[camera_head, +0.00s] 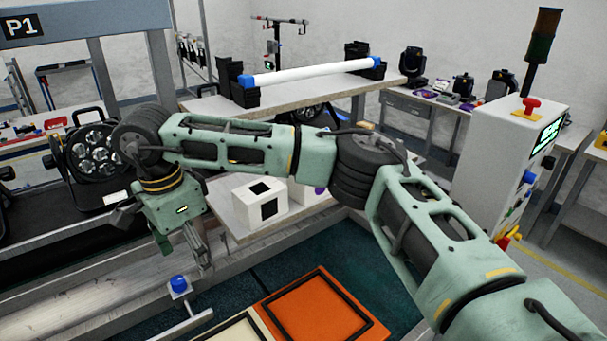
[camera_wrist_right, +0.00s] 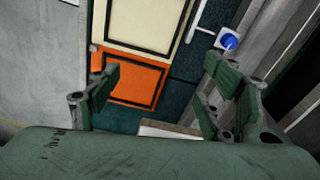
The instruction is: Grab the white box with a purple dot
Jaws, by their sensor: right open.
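The white box with a purple dot (camera_head: 301,194) stands on a low table in the head view, partly hidden behind my right arm. Only part of its purple dot shows at the arm's edge. A white box with a black square (camera_head: 260,206) stands to its left on the same table. My right gripper (camera_head: 196,247) hangs left of both boxes, apart from them, pointing down. In the right wrist view its fingers (camera_wrist_right: 162,98) are spread wide with nothing between them. Neither box can be made out in the wrist view. My left gripper is not in view.
An orange panel (camera_head: 320,306) and a cream panel (camera_head: 236,330) with black frames lie on the dark green floor area. A blue button (camera_head: 179,284) stands near my gripper. A stage light (camera_head: 92,152) is at left; a control cabinet (camera_head: 505,165) is at right.

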